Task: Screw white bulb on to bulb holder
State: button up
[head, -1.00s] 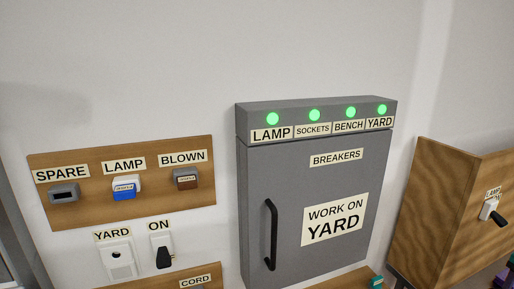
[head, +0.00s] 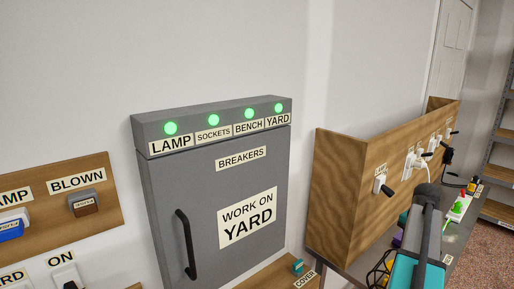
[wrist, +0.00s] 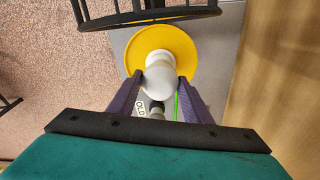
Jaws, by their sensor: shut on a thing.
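In the wrist view, a white bulb (wrist: 159,82) sits between the two purple fingers of my gripper (wrist: 160,88), which is shut on it. The bulb's narrow end lies over the middle of a round yellow disc (wrist: 140,43). A pale collar shows around that end. I cannot tell whether this is the bulb holder or whether the bulb touches it. Below the bulb, a label reading OLD (wrist: 140,107) is partly hidden by a finger. My gripper's fingertips do not show in the head view, where part of my arm is at the lower right.
The grey breaker box (head: 215,185) has several green lights and a sign reading WORK ON YARD. A wooden board (head: 335,190) with switches and plugs stands along the bench. Small coloured items (head: 459,203) lie farther along it. In the wrist view, a black rack (wrist: 150,14) is at the top.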

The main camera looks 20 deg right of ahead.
jog(key=shift+m+p, duration=0.5)
jog(key=shift+m, duration=1.1)
jog(key=o, duration=0.9)
jog(key=shift+r, duration=0.1)
notch_tip(320, 180, up, 14)
jog(key=a+b, duration=0.1)
jog(key=b, duration=0.1)
jog(key=shift+w+a+f+b, duration=0.2)
jog(key=shift+a+f+b, duration=0.1)
jog(key=shift+b, duration=0.1)
